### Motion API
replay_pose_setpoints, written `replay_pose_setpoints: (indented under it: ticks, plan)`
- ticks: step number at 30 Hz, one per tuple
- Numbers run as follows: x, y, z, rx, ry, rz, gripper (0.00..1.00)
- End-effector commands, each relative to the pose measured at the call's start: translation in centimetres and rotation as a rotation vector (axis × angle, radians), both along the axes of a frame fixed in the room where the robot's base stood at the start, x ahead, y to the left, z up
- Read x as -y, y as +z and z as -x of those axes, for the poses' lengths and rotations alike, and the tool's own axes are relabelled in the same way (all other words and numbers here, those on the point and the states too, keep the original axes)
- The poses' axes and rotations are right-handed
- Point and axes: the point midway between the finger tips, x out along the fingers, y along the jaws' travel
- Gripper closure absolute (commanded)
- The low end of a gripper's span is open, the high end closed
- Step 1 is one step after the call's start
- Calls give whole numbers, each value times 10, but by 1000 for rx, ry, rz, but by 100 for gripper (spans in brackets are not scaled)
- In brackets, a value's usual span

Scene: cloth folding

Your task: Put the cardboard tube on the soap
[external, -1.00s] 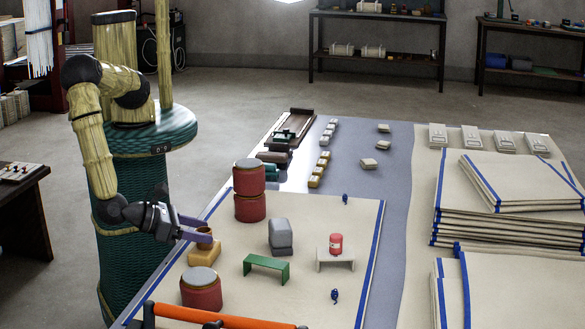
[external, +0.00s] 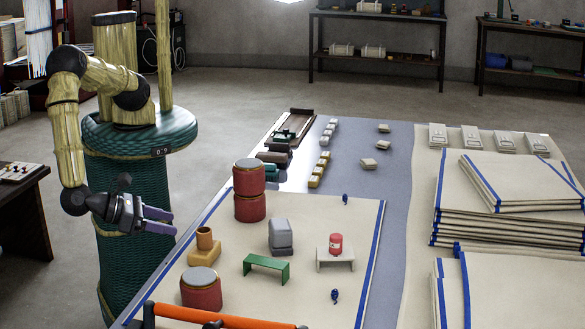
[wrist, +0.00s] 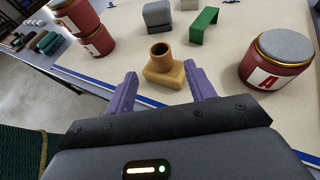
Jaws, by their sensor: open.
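The brown cardboard tube (external: 204,238) stands upright on top of the yellow-tan soap block (external: 204,254), near the left edge of the cloth. In the wrist view the tube (wrist: 161,55) rests on the soap (wrist: 163,76), with its hollow top showing. My gripper (external: 174,221) is open and empty, off to the left of the tube and apart from it. In the wrist view its purple fingers (wrist: 164,88) are spread on either side below the soap.
Two stacked red tins (external: 249,207) stand behind the soap, and another red tin (external: 201,292) stands in front. A grey block (external: 281,236), a green bench (external: 266,265) and a white bench holding a red can (external: 336,244) are to the right. An orange bar (external: 220,317) crosses the near edge.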

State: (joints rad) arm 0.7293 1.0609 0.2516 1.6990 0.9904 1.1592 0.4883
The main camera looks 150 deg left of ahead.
Motion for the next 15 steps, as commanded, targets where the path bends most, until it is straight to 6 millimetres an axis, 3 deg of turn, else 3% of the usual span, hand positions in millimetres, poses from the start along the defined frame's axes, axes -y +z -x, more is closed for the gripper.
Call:
replay_pose_setpoints:
  ticks: [8, 15]
  plan:
    - [-15, 7, 10, 17, 80, 83, 46]
    - [-53, 32, 58, 131, 408, 416, 46]
